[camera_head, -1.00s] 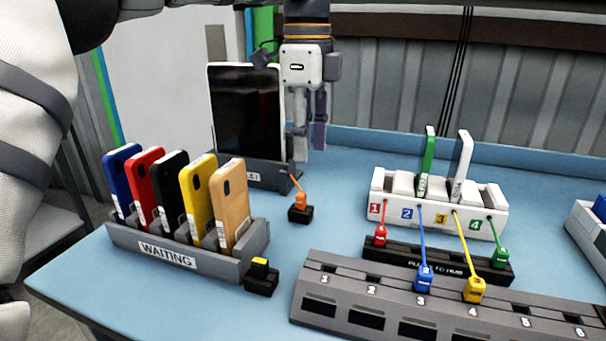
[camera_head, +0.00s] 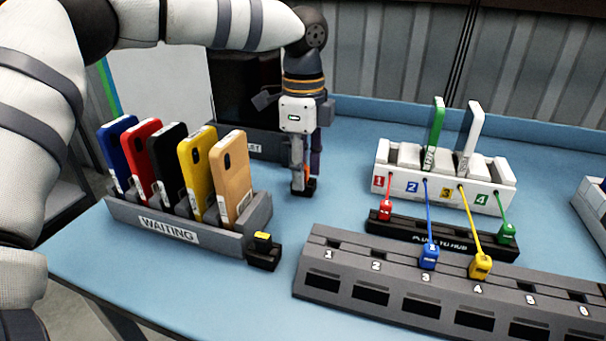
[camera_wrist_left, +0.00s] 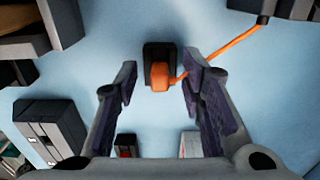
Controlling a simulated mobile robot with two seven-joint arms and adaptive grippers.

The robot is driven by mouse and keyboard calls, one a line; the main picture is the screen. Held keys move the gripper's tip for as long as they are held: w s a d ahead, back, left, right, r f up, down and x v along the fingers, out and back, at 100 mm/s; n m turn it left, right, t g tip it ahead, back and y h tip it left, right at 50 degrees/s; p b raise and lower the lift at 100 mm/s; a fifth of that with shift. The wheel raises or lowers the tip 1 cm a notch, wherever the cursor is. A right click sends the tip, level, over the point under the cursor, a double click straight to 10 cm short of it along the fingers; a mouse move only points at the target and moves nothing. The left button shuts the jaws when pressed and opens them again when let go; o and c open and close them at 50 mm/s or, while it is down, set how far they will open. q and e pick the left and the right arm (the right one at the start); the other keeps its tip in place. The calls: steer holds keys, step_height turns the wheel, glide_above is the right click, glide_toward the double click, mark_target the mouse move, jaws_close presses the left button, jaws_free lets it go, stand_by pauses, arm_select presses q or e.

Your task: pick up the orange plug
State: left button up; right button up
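The orange plug (camera_wrist_left: 160,76) sits in a small black holder (camera_wrist_left: 152,52) on the blue table, with its orange cord running off to the upper right in the left wrist view. In the head view the plug (camera_head: 311,182) is mostly hidden behind my left gripper (camera_head: 304,186). In the left wrist view my left gripper (camera_wrist_left: 158,88) is open, with one finger on each side of the plug and a gap to both. The fingers point down around the plug. My right gripper is not in view.
A grey WAITING rack (camera_head: 188,240) with several phones stands to the left. A tablet (camera_head: 243,90) in a stand is behind my left gripper. A white numbered hub (camera_head: 442,185) and a grey numbered dock (camera_head: 400,275) are to the right. A small black block (camera_head: 263,256) sits in front.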

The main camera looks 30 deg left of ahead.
arm_select(q)
jaws_close()
steer(key=shift+r, duration=0.2)
steer(key=r, duration=0.2)
steer(key=s+r, duration=0.1)
steer(key=r, duration=0.2)
steer(key=shift+d, duration=0.2)
steer(key=s+d+r, duration=0.2)
steer(key=s+r, duration=0.2)
steer(key=s, duration=0.2)
steer(key=s+d+r, duration=0.2)
steer(key=s+r, duration=0.1)
steer(key=s, duration=0.3)
steer(key=shift+d+r+p, duration=0.25)
steer(key=shift+r+p, duration=0.05)
steer(key=shift+r, duration=0.05)
steer(key=shift+r, duration=0.75)
steer(key=shift+r, duration=1.45)
